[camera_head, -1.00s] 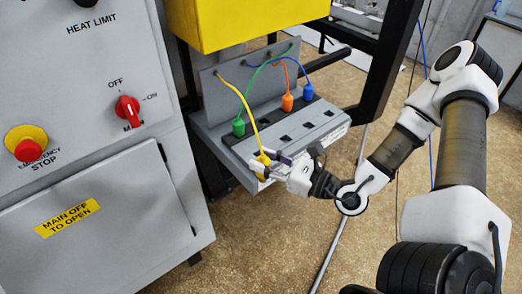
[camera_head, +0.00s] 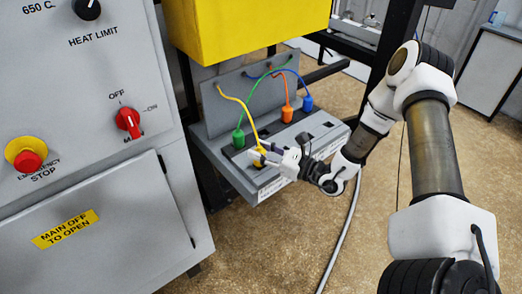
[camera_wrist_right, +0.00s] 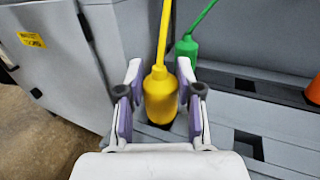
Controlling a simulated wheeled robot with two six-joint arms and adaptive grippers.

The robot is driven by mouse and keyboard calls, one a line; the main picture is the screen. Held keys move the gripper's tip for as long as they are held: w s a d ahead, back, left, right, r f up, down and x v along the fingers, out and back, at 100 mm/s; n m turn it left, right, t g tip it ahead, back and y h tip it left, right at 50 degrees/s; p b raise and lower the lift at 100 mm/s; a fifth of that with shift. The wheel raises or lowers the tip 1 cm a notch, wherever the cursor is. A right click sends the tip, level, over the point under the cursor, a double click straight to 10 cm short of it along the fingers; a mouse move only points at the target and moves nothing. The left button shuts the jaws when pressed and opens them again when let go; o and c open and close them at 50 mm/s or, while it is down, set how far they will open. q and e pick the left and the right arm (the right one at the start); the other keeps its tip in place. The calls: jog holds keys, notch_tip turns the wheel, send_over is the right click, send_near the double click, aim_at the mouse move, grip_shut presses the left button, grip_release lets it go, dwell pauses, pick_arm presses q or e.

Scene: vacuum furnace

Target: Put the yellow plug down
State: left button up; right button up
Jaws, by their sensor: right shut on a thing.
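The yellow plug (camera_head: 260,157), with its yellow cable, is at the left part of the grey socket shelf (camera_head: 262,185). My right gripper (camera_head: 262,155) is shut on it. In the right wrist view the plug (camera_wrist_right: 160,95) is upright between the two fingers (camera_wrist_right: 160,100). A dark slot (camera_wrist_right: 181,124) shows just below and beside it. The plug's lower end is partly hidden, so I cannot tell whether it sits in a socket. My left gripper is not in view.
A green plug (camera_head: 238,138), an orange plug (camera_head: 287,112) and a blue plug (camera_head: 307,103) stand in the shelf's back row. Empty slots lie in front of them. The furnace cabinet (camera_head: 120,215) is close on the left. A yellow box (camera_head: 245,25) hangs above.

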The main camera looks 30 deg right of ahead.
jog(key=shift+f+b, duration=0.35)
jog(key=shift+b, duration=0.1)
jog(key=o, duration=1.1)
jog(key=shift+o, duration=0.2)
jog(key=shift+r, duration=0.1)
